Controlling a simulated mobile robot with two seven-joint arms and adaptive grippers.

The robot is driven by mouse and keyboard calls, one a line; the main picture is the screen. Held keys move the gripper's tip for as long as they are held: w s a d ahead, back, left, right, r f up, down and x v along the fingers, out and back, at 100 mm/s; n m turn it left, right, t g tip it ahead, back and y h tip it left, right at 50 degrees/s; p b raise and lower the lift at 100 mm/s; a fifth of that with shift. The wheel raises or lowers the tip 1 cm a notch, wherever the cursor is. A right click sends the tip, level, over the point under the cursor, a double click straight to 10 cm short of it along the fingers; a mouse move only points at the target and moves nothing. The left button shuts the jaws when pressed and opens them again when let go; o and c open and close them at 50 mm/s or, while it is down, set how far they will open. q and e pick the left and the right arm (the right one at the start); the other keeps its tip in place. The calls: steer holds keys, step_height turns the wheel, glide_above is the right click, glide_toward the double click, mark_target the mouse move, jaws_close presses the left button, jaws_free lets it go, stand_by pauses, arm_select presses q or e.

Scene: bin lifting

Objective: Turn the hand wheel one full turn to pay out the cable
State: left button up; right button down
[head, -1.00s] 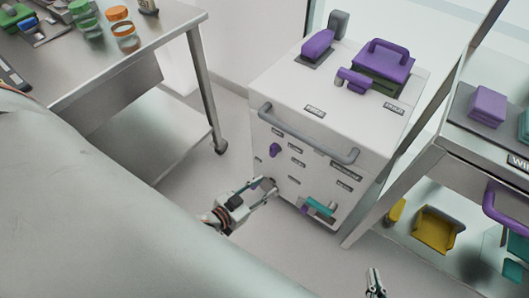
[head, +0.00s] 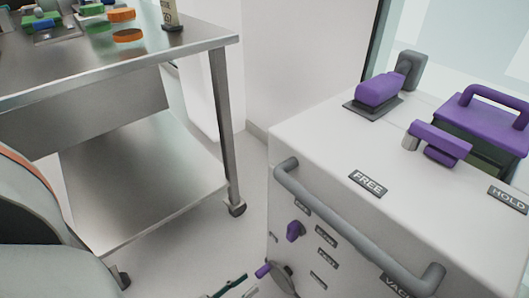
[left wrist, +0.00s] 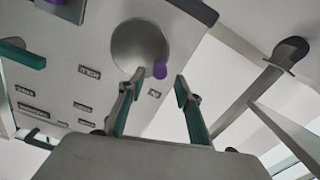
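The hand wheel is a grey disc (head: 284,279) with a purple crank knob (head: 263,270), low on the front of the white cabinet (head: 345,240). The bottom edge of the head view cuts it off. In the left wrist view the wheel (left wrist: 138,43) and its purple knob (left wrist: 160,69) lie just ahead of my fingers. My left gripper (left wrist: 160,82) is open, with the knob appearing between the fingertips; I cannot tell whether they touch it. Only its fingertips (head: 251,284) show in the head view. My right gripper is out of view. No cable is visible.
A grey bar handle (head: 350,228) crosses the cabinet front above the wheel, with a small purple knob (head: 295,231) below its left end. Purple levers and a FREE label (head: 368,183) are on top. A steel table (head: 130,60) stands left, with floor between.

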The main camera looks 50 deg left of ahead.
mark_target(257, 276)
arm_select(q)
steer(key=w, duration=0.6)
steer(key=shift+w+d, duration=0.25)
steer(key=shift+w, duration=0.05)
jaws_close()
